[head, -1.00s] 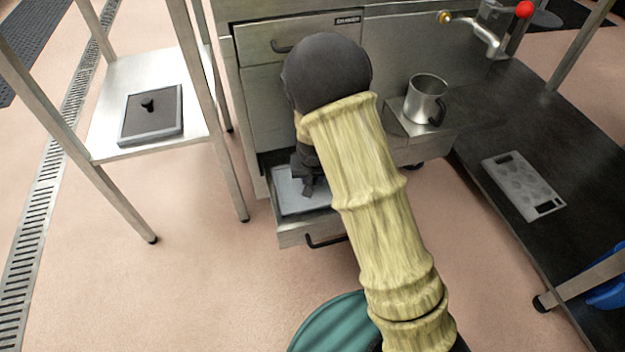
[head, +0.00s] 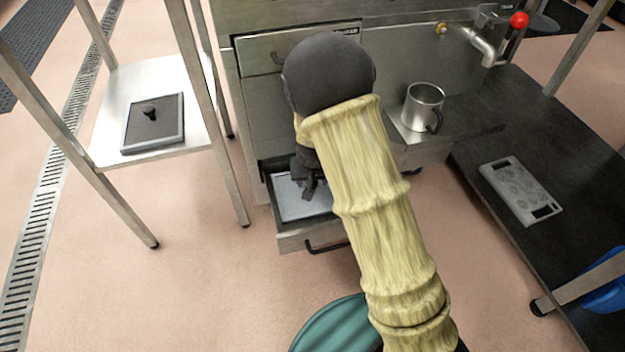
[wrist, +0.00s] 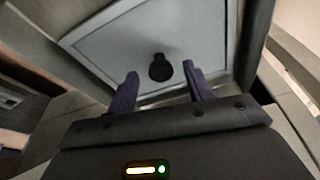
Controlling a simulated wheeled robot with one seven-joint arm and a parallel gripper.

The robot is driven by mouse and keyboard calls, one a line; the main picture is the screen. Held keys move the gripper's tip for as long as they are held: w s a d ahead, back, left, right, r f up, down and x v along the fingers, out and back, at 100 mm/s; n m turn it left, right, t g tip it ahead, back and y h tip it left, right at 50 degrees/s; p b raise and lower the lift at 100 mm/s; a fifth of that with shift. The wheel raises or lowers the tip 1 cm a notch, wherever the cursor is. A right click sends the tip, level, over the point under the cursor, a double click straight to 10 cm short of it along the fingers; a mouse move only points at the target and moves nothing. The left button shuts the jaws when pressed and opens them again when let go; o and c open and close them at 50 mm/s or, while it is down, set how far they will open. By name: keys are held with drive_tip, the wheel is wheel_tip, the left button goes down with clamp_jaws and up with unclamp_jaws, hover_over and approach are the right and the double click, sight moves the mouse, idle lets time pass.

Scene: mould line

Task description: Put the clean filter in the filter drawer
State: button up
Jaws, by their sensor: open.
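The filter drawer (head: 292,243) is the open bottom drawer of the steel cabinet. A pale, near-white filter panel (head: 292,208) lies flat inside it; in the wrist view the panel (wrist: 112,48) has a grey rim and a black knob (wrist: 160,68). My gripper (head: 309,195) is over the drawer, partly hidden by my arm in the head view. In the wrist view my gripper (wrist: 160,74) is open, its fingers on either side of the knob's line and apart from it. A dark grey filter (head: 153,122) with a black knob lies on the left side table.
The steel side table (head: 108,150) stands left of the cabinet. A closed drawer (head: 258,56) is above the open one. A metal jug (head: 424,105) stands on a small shelf at right. A perforated plate (head: 521,190) lies on the dark bench (head: 480,135). Floor left of the drawer is clear.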

sight(313, 200)
drive_tip(key=p+v, duration=0.4)
drive_tip(key=v, duration=0.5)
drive_tip(key=shift+p, duration=0.35)
drive_tip(key=shift+s+r, duration=0.1)
drive_tip(key=s+d+r, duration=0.5)
drive_tip(key=s+d, duration=0.2)
drive_tip(key=s+d+r+m, duration=0.1)
drive_tip(key=s+d+r, duration=0.4)
drive_tip(key=s+d, duration=0.3)
drive_tip(key=shift+s+r, duration=0.3)
